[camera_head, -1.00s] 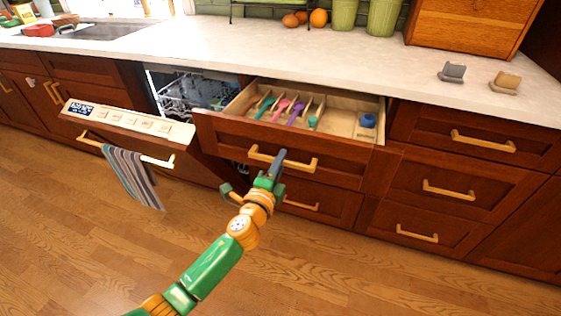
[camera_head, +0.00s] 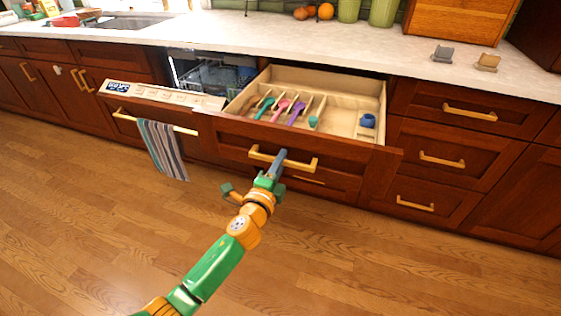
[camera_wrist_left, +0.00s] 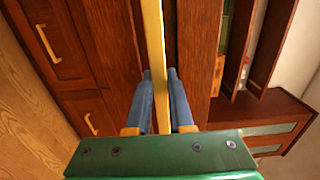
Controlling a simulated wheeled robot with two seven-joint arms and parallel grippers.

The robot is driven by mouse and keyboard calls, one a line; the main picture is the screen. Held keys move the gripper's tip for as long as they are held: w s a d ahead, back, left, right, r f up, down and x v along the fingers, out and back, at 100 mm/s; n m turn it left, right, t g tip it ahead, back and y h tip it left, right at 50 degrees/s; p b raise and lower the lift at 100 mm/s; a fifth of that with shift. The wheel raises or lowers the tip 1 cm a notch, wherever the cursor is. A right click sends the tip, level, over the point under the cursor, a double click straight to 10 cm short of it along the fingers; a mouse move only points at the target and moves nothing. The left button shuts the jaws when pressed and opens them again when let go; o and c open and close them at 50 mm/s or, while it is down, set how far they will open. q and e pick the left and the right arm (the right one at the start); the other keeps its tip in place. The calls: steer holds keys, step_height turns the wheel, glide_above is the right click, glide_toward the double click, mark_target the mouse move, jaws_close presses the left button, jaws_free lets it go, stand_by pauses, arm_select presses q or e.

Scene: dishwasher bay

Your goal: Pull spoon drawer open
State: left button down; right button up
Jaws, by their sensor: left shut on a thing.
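The spoon drawer (camera_head: 338,145) stands well out from the counter in the head view, with its inside showing. Several coloured spoons (camera_head: 281,107) lie in its wooden compartments, and a small blue item (camera_head: 367,121) sits at its right end. My left gripper (camera_head: 279,162) is shut on the drawer's gold handle (camera_head: 300,163). In the left wrist view the blue fingers (camera_wrist_left: 162,100) stand on both sides of the handle bar (camera_wrist_left: 154,45). My right gripper is not in view.
The dishwasher door (camera_head: 160,95) is partly open left of the drawer, with a striped towel (camera_head: 162,150) on its bar. Closed drawers (camera_head: 441,160) stand to the right. The wooden floor (camera_head: 90,230) in front is clear.

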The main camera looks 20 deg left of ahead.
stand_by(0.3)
arm_select(q)
steer(key=c, duration=0.8)
jaws_free()
steer(key=s, duration=0.7)
steer(key=shift+a, duration=0.15)
